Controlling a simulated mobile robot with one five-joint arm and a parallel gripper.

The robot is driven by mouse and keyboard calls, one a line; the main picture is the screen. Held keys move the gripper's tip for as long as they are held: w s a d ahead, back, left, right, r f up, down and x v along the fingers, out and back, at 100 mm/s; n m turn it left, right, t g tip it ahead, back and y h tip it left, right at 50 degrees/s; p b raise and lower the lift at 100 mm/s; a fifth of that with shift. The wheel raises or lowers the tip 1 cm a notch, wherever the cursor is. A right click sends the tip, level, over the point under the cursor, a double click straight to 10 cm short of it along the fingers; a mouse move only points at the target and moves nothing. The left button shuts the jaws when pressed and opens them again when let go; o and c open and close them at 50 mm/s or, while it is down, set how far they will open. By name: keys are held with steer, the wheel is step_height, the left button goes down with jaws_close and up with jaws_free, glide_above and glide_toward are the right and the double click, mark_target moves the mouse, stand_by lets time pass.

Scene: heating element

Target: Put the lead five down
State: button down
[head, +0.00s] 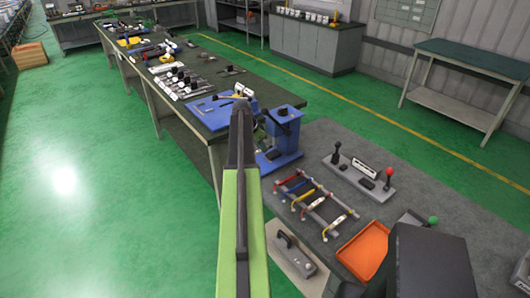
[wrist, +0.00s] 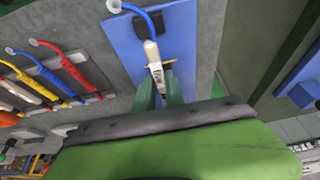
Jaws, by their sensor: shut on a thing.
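In the wrist view my gripper (wrist: 160,82) is shut on a lead (wrist: 153,52) with a white labelled sleeve and a blue cable. The label is too small to read. The blue cable curves up and left to a grey round end (wrist: 114,6). The lead is in front of a blue plate (wrist: 182,35); I cannot tell whether it touches it. In the head view my arm reaches toward the blue fixture (head: 282,130), and its jaws and the lead cannot be made out.
A rack of red, blue and yellow leads (head: 315,203) lies on the grey bench (head: 425,220); these leads (wrist: 45,80) also show left in the wrist view. An orange tray (head: 363,252) and a lever panel (head: 358,173) stand nearby. Bare bench top lies right of the panel.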

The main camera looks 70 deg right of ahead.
steer(key=shift+s+d, duration=0.15)
steer(key=shift+d, duration=0.15)
steer(key=b+x, duration=0.4)
steer(key=shift+a+f, duration=0.3)
steer(key=shift+f, duration=0.05)
steer(key=c, duration=1.4)
jaws_free()
steer(key=shift+r, duration=0.15)
steer(key=shift+r, duration=0.3)
steer(key=p+v, duration=1.1)
steer(key=shift+a+r, duration=0.1)
steer(key=shift+r, duration=0.2)
steer(key=shift+w+a+r+p, duration=0.2)
steer(key=shift+w+r+p, duration=0.05)
steer(key=shift+p, duration=0.15)
steer(key=shift+f, duration=0.1)
